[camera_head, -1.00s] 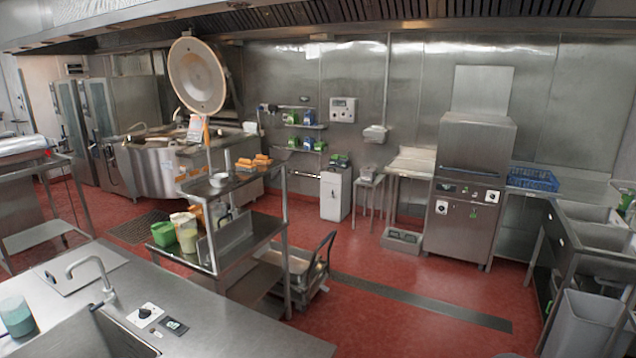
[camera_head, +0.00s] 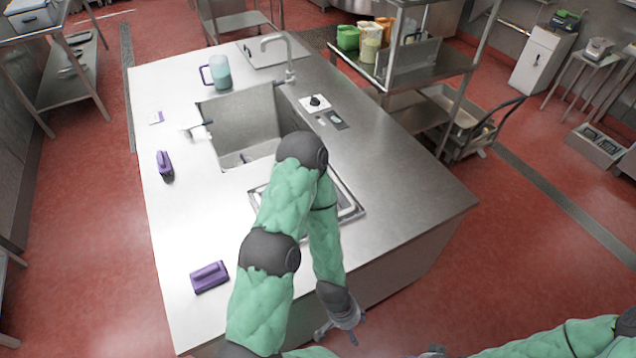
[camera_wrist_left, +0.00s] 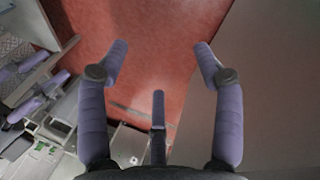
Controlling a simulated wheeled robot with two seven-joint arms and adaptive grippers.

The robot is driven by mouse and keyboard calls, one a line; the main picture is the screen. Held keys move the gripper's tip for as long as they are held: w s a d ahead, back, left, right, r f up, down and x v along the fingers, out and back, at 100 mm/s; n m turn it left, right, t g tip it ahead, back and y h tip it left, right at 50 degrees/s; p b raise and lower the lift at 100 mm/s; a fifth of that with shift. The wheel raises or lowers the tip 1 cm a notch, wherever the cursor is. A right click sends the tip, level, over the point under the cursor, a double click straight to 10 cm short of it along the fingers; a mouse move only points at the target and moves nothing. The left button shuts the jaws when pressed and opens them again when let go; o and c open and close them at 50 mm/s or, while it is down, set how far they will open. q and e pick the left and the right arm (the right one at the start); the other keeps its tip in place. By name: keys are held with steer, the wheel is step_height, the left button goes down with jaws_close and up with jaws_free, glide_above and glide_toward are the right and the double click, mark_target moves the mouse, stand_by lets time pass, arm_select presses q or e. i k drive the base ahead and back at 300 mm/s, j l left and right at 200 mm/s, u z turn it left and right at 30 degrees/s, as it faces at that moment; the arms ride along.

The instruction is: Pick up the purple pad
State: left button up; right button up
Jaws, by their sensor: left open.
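A purple pad with a handle (camera_head: 210,277) lies flat on the steel counter near its front left corner, in the head view. A second purple handled piece (camera_head: 164,165) is farther back on the counter's left side. My left gripper (camera_head: 338,330) hangs beyond the counter's front edge, right of the nearer pad and well apart from it. In the wrist view its purple fingers (camera_wrist_left: 160,52) are spread with nothing between them; no pad is identifiable there. My right arm shows at the bottom right of the head view, its gripper out of sight.
The steel counter (camera_head: 400,190) has a sink (camera_head: 240,125), a tap (camera_head: 285,55) and a jug (camera_head: 220,75). My left arm passes over a recessed panel (camera_head: 345,205). A steel shelf rack (camera_head: 410,80) stands behind right. Counter space around the nearer pad is clear.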

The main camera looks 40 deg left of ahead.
mark_target(216, 273)
steer(key=k+l, duration=0.15)
steer(key=k, duration=0.3)
steer(key=u, duration=2.1)
steer(key=j+z, duration=0.4)
steer(key=k+j+z, duration=0.15)
steer(key=j+z, duration=0.2)
steer(key=k+j+z, duration=0.15)
steer(key=j+z, duration=0.25)
steer(key=i, duration=0.3)
